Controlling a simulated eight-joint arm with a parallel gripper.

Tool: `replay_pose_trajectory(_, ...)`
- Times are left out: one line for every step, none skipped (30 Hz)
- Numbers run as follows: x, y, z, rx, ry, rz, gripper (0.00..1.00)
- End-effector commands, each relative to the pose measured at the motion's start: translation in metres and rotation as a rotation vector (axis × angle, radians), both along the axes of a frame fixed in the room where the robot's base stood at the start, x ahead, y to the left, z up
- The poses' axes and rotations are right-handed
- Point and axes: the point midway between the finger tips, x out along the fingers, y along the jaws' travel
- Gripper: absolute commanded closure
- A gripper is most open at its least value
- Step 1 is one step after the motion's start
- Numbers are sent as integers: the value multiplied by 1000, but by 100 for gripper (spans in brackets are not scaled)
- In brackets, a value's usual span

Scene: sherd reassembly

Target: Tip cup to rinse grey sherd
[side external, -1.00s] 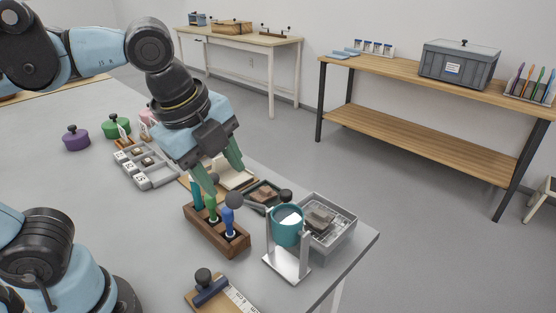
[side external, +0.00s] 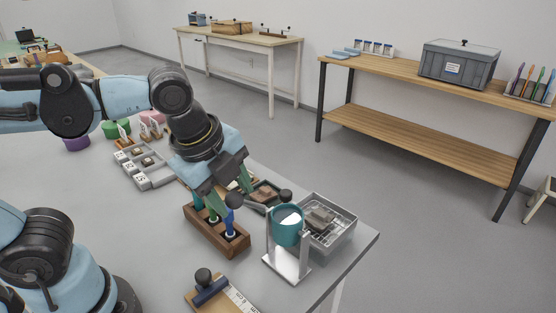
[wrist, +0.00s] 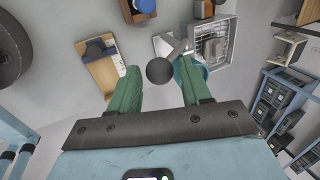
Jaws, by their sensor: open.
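A teal cup (side external: 286,231) hangs upright in a white metal stand (side external: 287,262). A lever ending in a dark ball knob (side external: 234,200) reaches left from it. The grey sherd (side external: 320,216) lies on the rack of a grey tray (side external: 346,233) just behind the cup. My gripper (side external: 229,190) is open with its green fingers at the knob. In the wrist view the knob (wrist: 160,71) shows between the two fingertips, with a gap on either side. The cup (wrist: 203,75) is partly hidden there by the right finger.
A wooden block with coloured-handled tools (side external: 215,235) stands close below my gripper. A dark tray with a brown sherd (side external: 264,193) lies behind it. A compartment tray (side external: 150,170) sits further left.

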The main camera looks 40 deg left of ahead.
Motion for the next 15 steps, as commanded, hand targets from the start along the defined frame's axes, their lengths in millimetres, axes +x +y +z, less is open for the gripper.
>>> replay_pose_trajectory(1,0,-3,0,0,0,52)
replay_pose_trajectory(2,0,-4,0,0,0,52)
replay_pose_trajectory(2,0,-6,0,0,0,52)
replay_pose_trajectory(3,0,-8,0,0,0,52)
replay_pose_trajectory(3,0,-9,0,0,0,52)
replay_pose_trajectory(4,0,-11,0,0,0,52)
replay_pose_trajectory(5,0,-13,0,0,0,52)
replay_pose_trajectory(5,0,-14,0,0,0,52)
replay_pose_trajectory(6,0,-16,0,0,-1,52)
replay_pose_trajectory(6,0,-18,0,0,-1,52)
replay_pose_trajectory(6,0,-19,0,0,-1,52)
replay_pose_trajectory(9,0,-17,1,10,0,52)
replay_pose_trajectory(10,0,-16,1,18,0,52)
replay_pose_trajectory(11,0,-14,2,25,2,52)
replay_pose_trajectory(13,0,-13,0,35,2,52)
